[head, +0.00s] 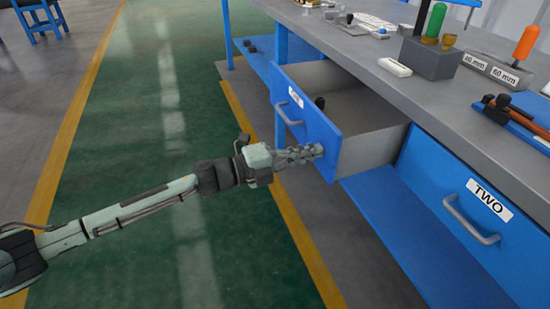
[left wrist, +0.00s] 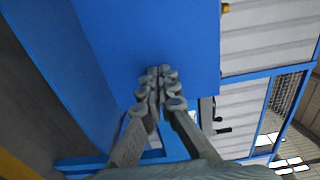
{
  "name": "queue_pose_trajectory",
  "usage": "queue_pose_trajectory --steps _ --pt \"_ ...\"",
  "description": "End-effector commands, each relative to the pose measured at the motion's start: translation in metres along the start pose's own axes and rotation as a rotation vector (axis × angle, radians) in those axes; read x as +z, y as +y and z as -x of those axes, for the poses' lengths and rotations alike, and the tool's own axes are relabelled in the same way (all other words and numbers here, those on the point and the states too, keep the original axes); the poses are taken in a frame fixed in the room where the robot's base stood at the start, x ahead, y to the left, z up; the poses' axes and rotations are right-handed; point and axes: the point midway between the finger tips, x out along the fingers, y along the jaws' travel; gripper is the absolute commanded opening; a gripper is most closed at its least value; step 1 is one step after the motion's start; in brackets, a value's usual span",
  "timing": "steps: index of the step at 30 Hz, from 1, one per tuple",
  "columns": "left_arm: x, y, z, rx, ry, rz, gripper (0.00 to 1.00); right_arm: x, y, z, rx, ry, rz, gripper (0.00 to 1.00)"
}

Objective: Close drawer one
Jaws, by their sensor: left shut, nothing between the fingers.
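Drawer one (head: 311,122) is pulled out from the blue workbench, with a blue front, a grey handle (head: 289,113) and a label that is hard to read. Its grey inside shows, with a small dark object (head: 320,102) in it. My left gripper (head: 318,151) is shut and empty, at the lower right part of the drawer front; I cannot tell whether it touches. In the left wrist view the shut fingers (left wrist: 161,85) lie against a blue panel (left wrist: 150,35), likely the drawer front. My right gripper is not in view.
Drawer two (head: 462,205), labelled TWO, is shut on the right. The grey bench top (head: 450,95) holds tools, label blocks and a grey block with coloured handles. A blue lower shelf (head: 420,240) runs under the drawers. The green floor (head: 150,130) at left is clear.

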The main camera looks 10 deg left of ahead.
Motion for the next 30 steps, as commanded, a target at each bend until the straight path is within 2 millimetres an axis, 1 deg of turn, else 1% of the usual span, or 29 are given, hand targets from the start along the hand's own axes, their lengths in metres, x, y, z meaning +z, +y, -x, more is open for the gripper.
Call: queue_pose_trajectory --steps 1,6,10,12,15,18,21,25,30 --pt "0.0 -0.003 -0.017 -0.005 0.001 0.0 0.0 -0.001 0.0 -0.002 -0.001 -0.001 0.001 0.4" --pt "0.0 -0.001 -0.064 -0.003 0.001 0.0 0.0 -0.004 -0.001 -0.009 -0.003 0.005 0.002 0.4" --pt "-0.001 0.0 -0.098 -0.003 0.002 0.001 0.0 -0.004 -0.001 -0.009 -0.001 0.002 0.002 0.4" --pt "-0.001 0.001 -0.114 -0.002 0.001 0.001 0.0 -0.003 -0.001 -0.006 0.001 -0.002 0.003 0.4" --pt "0.0 0.001 -0.134 -0.001 0.0 0.0 0.0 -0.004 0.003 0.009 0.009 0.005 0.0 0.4" --pt "-0.001 0.001 -0.151 -0.001 0.001 0.0 0.0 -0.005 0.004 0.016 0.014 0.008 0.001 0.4" --pt "0.0 0.001 -0.164 -0.001 0.0 0.001 0.0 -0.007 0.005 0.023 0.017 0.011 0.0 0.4" --pt "0.0 0.001 -0.174 0.0 0.0 0.001 0.0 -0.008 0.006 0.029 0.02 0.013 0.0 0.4" --pt "0.0 0.001 -0.18 0.0 -0.001 0.001 0.0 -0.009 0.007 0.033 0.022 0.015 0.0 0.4"
